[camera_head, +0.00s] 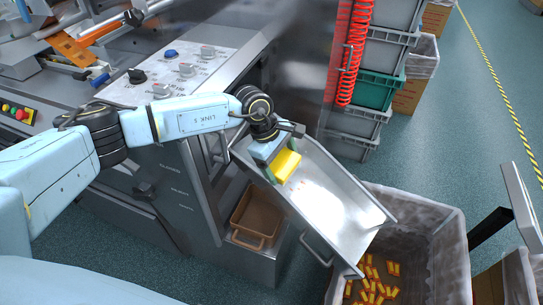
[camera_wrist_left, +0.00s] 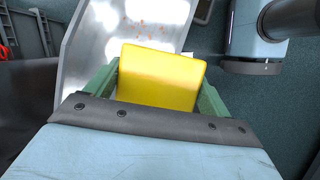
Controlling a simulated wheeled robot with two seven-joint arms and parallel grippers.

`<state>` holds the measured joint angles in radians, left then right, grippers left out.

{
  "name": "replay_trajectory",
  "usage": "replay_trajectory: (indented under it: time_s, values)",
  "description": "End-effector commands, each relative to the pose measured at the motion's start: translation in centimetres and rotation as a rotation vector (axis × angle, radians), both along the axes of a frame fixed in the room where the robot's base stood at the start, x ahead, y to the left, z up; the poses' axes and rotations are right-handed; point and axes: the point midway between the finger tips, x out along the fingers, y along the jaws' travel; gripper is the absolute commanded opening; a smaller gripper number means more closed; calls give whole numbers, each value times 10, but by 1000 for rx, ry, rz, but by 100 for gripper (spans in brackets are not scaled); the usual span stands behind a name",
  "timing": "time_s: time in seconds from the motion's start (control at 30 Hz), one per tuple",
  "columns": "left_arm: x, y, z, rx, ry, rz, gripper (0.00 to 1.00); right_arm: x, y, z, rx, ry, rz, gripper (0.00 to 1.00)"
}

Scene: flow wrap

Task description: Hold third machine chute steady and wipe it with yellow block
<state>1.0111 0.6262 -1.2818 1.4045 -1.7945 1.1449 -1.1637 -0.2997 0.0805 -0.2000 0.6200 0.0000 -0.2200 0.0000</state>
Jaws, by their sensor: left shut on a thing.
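The metal chute (camera_head: 325,195) slopes down from the machine toward a lined bin. My left gripper (camera_head: 279,158) is over its upper end, shut on the yellow block (camera_head: 286,166). In the left wrist view the yellow block (camera_wrist_left: 160,77) sits between the two green fingers, over the shiny chute (camera_wrist_left: 90,60). Small orange specks (camera_wrist_left: 148,24) show on the chute beyond the block. I cannot tell whether the block touches the chute surface. A bar handle (camera_head: 315,250) is on the chute's near side, with no gripper on it. My right gripper is not in view.
The lined bin (camera_head: 450,245) below the chute holds several orange-yellow packets (camera_head: 372,280). A brown tray (camera_head: 256,215) sits in the machine's lower opening. The control panel (camera_head: 180,70) is behind my left arm. Stacked crates (camera_head: 385,60) and a red coiled hose (camera_head: 354,50) stand behind the chute.

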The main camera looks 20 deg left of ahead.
Motion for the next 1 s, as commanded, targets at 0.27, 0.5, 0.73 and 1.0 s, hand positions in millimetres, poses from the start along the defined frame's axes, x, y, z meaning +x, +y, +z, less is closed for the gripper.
replay_trajectory:
  time_s: [0.27, 0.5, 0.73, 1.0]
  values:
    - [24, -14, -33, 24, -62, 393, 63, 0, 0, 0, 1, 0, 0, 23]
    - [43, -27, -58, 65, -109, 703, 63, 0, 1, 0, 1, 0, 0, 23]
    - [57, -39, -76, 109, -144, 941, 63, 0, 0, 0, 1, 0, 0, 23]
    - [62, -40, -87, 128, -152, 1024, 63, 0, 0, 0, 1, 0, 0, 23]
